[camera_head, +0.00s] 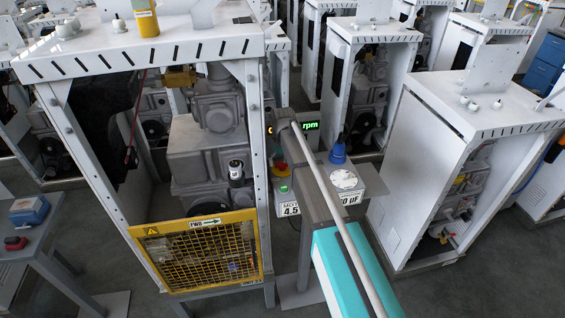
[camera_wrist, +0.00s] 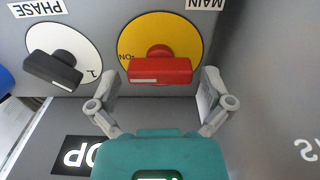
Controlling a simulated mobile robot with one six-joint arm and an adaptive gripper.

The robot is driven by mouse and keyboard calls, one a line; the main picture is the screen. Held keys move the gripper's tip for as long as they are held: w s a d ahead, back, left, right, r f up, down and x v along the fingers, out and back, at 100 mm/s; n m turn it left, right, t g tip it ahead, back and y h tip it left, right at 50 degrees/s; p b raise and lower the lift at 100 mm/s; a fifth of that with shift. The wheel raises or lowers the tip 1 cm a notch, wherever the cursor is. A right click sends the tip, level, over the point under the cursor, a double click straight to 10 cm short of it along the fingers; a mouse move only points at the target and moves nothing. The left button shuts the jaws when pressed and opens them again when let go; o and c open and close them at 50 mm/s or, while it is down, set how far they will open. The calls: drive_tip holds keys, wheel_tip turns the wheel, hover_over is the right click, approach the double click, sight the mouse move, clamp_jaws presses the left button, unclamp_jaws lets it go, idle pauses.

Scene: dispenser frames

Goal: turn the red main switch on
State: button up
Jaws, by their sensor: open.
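In the wrist view the red main switch (camera_wrist: 160,70) is a red handle on a round yellow plate (camera_wrist: 190,35), under a MAIN label that appears upside down. The handle lies level across the plate, with a white line on its left half. An ON mark is at the plate's left edge, near the handle's left end. My gripper (camera_wrist: 160,88) is open, with one finger on each side of the handle; contact cannot be told. In the head view I cannot make out the main switch or my gripper; my arm crosses the panel area.
A black PHASE switch (camera_wrist: 55,65) on a white plate is close left of the gripper in the wrist view. A grey wall (camera_wrist: 275,90) is close on the right. In the head view a red knob (camera_head: 279,167), a green button (camera_head: 284,189) and a blue part (camera_head: 338,151) surround my arm.

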drive_tip(key=n, duration=1.2)
drive_tip(key=shift+n, duration=0.4)
drive_tip(key=n, duration=0.4)
drive_tip(key=shift+r+n+p, duration=0.25)
drive_tip(key=shift+n+p, duration=0.05)
wheel_tip(320, 180, up, 14)
drive_tip(key=p, duration=1.4)
drive_tip(key=s+d+f+m+b, duration=0.6)
drive_tip(key=s+d+m, duration=0.3)
drive_tip(key=s+d, duration=0.1)
drive_tip(key=s+d+f+m+b, duration=0.7)
drive_tip(key=s+d+m, duration=0.3)
drive_tip(key=s, duration=0.3)
drive_tip(key=shift+d+f, duration=0.15)
drive_tip(key=shift+d, duration=0.55)
